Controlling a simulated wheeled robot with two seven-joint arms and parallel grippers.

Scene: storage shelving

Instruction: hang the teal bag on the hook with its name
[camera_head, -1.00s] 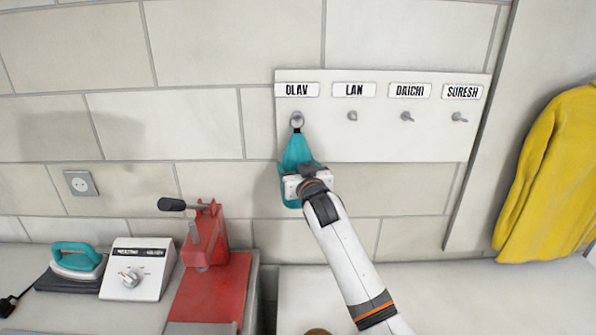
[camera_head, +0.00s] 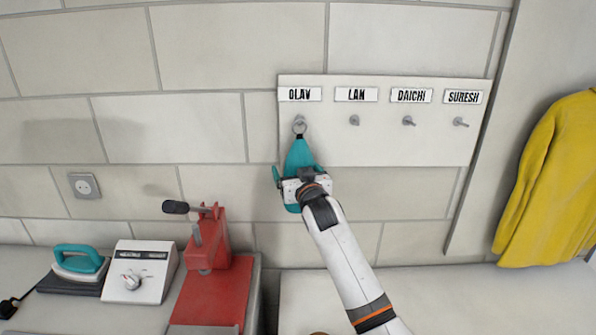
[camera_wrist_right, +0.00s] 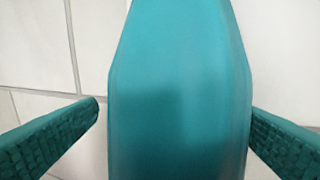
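The teal bag (camera_head: 300,155) hangs upright against the white hook board, its metal ring at the hook (camera_head: 300,119) below the OLAV label (camera_head: 300,94). The ring appears to be around that hook, but the contact is too small to be sure. My right gripper (camera_head: 300,174) is at the bag's lower part, with one teal finger on each side. In the right wrist view the bag (camera_wrist_right: 180,80) stands between the open fingers (camera_wrist_right: 175,112). A clear gap shows at the left finger; the right finger is close to the bag's edge. My left gripper is out of view.
Empty hooks sit under LAN (camera_head: 354,120), DAICHI (camera_head: 409,121) and SURESH (camera_head: 460,122). A yellow jacket (camera_head: 550,190) hangs at the right. A red press (camera_head: 212,290), a white control box (camera_head: 140,270) and an iron (camera_head: 78,262) stand at lower left.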

